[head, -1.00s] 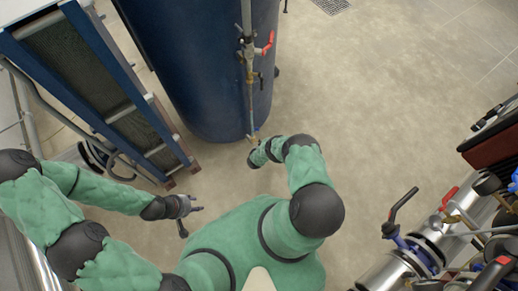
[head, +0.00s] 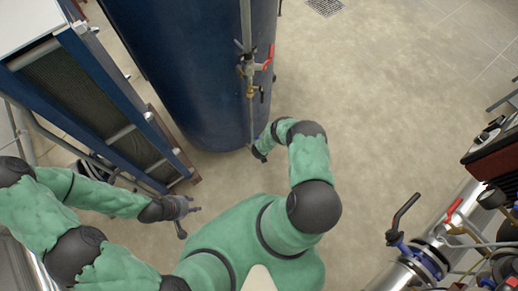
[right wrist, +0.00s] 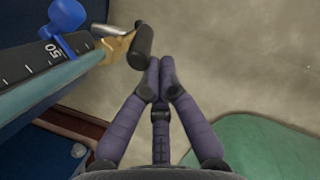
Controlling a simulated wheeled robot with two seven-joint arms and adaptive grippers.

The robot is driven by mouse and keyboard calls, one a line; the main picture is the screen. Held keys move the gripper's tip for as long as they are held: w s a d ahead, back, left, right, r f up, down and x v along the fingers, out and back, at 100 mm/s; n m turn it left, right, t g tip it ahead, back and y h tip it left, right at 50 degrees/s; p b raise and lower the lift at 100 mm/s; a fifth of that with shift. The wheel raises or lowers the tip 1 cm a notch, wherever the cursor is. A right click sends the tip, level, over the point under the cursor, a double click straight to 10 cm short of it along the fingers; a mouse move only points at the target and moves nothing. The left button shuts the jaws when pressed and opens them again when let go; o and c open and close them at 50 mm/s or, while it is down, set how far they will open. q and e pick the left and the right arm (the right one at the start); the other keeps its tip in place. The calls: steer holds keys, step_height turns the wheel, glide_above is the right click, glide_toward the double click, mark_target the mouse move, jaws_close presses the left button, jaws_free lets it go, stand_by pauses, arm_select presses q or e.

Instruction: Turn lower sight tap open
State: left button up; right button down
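The lower sight tap, with a brass body (right wrist: 117,46) and a black lever handle (right wrist: 141,46), shows in the right wrist view at the lower end of the sight tube (right wrist: 55,85). My right gripper (right wrist: 160,72) has its fingertips together, with nothing visible between them. The tips are just below and right of the black lever; I cannot tell whether they touch it. In the head view my right gripper (head: 260,152) is at the foot of the blue tank (head: 195,70) and the lower tap is not clearly visible. My left gripper (head: 189,219) is open and empty, low on the left.
Higher on the tank's pipe are a red handle (head: 268,57) and a brass valve (head: 250,90). A blue-framed plate unit (head: 115,90) stands left of the tank. Pipework with a black lever (head: 403,215) is at the lower right. The floor between is clear.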

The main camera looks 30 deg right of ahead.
arm_select(q)
steer(key=shift+w+d, duration=0.1)
steer(key=shift+w, duration=0.15)
arm_select(e)
steer(key=shift+w+d+r, duration=0.35)
steer(key=shift+w+d, duration=0.1)
steer(key=shift+w, duration=0.05)
steer(key=shift+w+d, duration=0.1)
arm_select(q)
steer(key=shift+f, duration=0.1)
